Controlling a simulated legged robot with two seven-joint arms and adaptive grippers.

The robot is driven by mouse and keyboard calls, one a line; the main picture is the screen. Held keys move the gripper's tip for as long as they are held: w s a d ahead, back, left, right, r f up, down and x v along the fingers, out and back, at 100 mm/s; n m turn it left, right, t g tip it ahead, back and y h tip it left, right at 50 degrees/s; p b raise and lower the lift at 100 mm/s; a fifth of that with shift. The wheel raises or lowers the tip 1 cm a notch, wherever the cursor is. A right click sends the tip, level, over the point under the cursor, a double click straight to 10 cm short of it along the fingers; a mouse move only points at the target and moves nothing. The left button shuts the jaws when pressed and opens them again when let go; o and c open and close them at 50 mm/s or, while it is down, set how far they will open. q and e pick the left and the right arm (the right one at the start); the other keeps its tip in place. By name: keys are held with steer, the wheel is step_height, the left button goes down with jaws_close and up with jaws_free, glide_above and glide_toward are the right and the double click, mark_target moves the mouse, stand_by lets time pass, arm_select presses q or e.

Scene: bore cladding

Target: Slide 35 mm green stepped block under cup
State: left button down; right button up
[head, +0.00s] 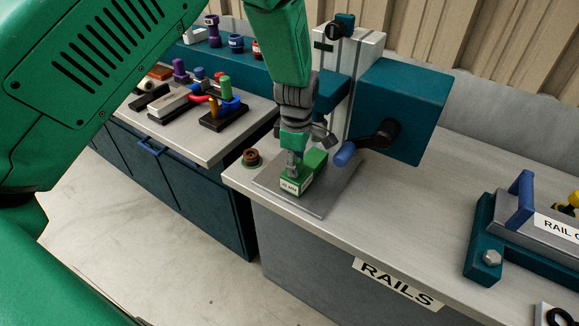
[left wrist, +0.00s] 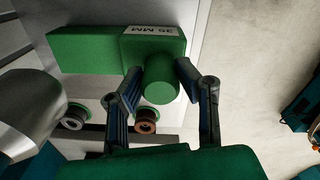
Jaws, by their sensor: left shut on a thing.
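The green stepped block (head: 314,160), with a white "35 MM" label, lies on a thin grey plate (head: 318,205) near the bench's left end. In the left wrist view the block (left wrist: 85,48) has a round green knob pointing toward the camera. My left gripper (head: 293,168) is over the block's near end. In the left wrist view its two fingers (left wrist: 163,85) are on either side of the knob, shut on it. A rounded silver part (left wrist: 28,110), possibly the cup, is at the left, apart from the block. My right gripper is not in view.
A teal machine head (head: 408,108) with a blue-tipped lever (head: 345,153) stands behind the plate. A small brown ring (head: 251,157) sits left of the plate. A teal rail fixture (head: 484,240) is at right. The bench middle is clear.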

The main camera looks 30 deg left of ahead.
arm_select(q)
steer(key=shift+w+d+r, duration=0.1)
steer(key=shift+w+d, duration=0.05)
steer(key=shift+d, duration=0.05)
steer(key=shift+a, duration=0.45)
steer(key=shift+a+f, duration=0.2)
steer(key=shift+f, duration=0.1)
steer(key=shift+d+f, duration=0.1)
steer(key=shift+d, duration=0.4)
steer(key=c, duration=1.1)
jaws_free()
steer(key=shift+a, duration=0.3)
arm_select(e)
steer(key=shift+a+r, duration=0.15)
